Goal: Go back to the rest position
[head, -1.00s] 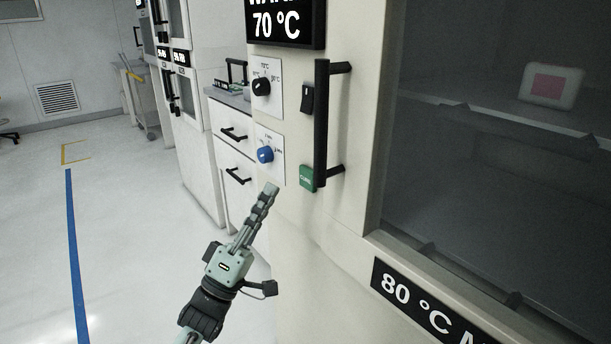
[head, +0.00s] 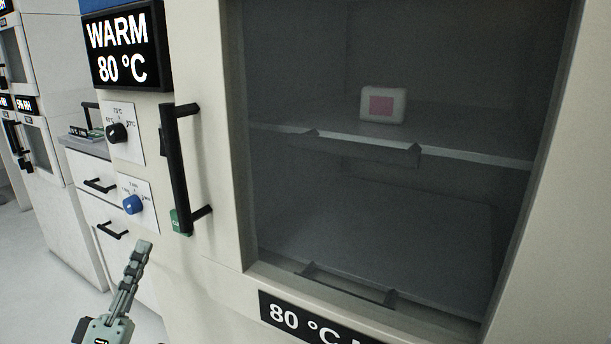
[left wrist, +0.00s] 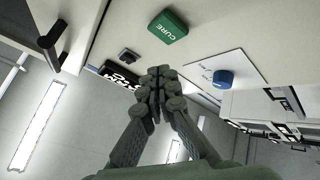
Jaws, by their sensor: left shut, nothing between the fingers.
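My left gripper (head: 140,262) is at the lower left of the head view, in front of the oven's panel and below the blue knob (head: 133,204). Its fingers are shut with nothing between them. In the left wrist view the closed fingers (left wrist: 158,82) point toward the panel, apart from the green CURE button (left wrist: 168,27) and the blue knob, which shows at right (left wrist: 223,78). My right gripper is in neither view.
The oven has a black door handle (head: 176,168), a black knob (head: 117,133) and a display (head: 124,47) reading WARM 80 °C. Behind its window, a white box with a pink face (head: 383,105) sits on a shelf. Drawers (head: 104,205) stand at left.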

